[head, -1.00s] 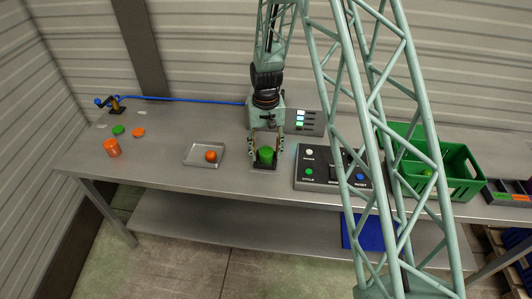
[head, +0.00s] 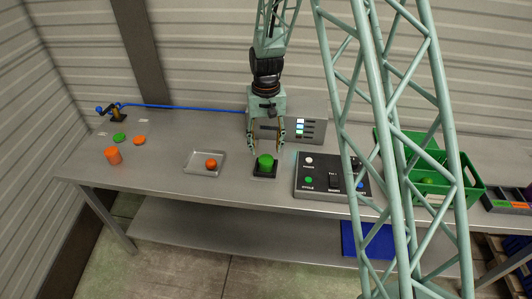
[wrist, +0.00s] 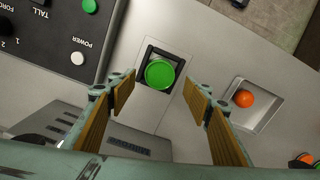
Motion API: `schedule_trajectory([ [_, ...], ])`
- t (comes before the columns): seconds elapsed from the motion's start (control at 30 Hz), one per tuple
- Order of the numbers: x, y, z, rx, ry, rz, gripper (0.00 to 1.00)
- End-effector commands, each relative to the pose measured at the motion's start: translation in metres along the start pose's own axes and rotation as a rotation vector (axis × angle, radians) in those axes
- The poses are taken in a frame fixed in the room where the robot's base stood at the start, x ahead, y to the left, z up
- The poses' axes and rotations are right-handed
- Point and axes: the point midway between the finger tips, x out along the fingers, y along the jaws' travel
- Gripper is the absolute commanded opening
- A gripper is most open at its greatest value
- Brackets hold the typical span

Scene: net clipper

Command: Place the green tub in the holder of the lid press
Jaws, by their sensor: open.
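The green tub (head: 265,160) stands upright in a small black square holder (head: 264,175) on the steel table. In the wrist view the tub (wrist: 160,73) sits inside the holder's black frame (wrist: 166,50), seen from above. My gripper (head: 266,150) is open and empty, raised above and slightly behind the tub. In the wrist view its two fingers (wrist: 160,88) are spread wide on either side, apart from the tub. I cannot tell whether the tub is fully seated at the bottom of the holder.
A tray (head: 190,168) with an orange item (head: 211,163) lies left of the holder. A control panel (head: 310,186) stands to the right, a green crate (head: 470,195) farther right. An orange tub (head: 113,156) and green (head: 119,138) and orange discs (head: 139,140) lie far left.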

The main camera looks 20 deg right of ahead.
Motion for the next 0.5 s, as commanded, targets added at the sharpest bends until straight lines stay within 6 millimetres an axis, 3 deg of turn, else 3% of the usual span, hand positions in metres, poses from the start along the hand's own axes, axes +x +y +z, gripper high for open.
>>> schedule_trajectory([
  [0.2,-0.027,0.000,0.000,0.000,0.000,0.000,0.46],
  [0.5,-0.045,0.000,0.001,0.000,-0.001,0.000,0.46],
])
